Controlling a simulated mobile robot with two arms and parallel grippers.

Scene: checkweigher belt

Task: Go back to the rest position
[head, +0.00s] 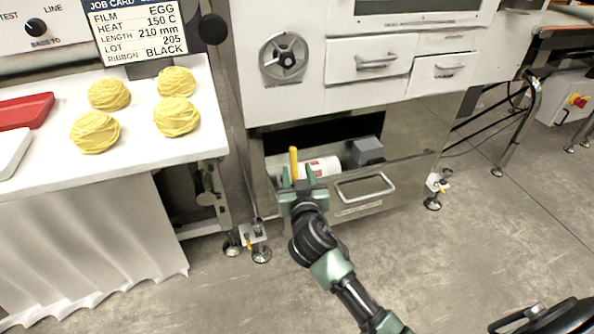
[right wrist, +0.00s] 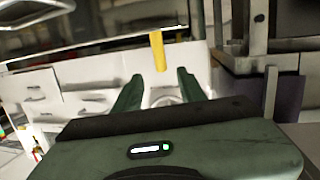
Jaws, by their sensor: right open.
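My right gripper (head: 298,180) is in front of the open lower drawer (head: 362,206) of the white machine, at the drawer's left end. Its fingers are apart, and it also shows in the right wrist view (right wrist: 159,82). A yellow upright piece (head: 293,160) shows just past the fingertips in the head view. In the right wrist view the yellow piece (right wrist: 158,50) shows beyond the open fingers, and I see nothing held between them. Whether it touches a finger is hard to tell. My left gripper is not in view.
At left, a white table (head: 150,143) bears several yellow pasta nests (head: 95,132) and a red tray (head: 24,111). The floor (head: 480,235) at right is clear.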

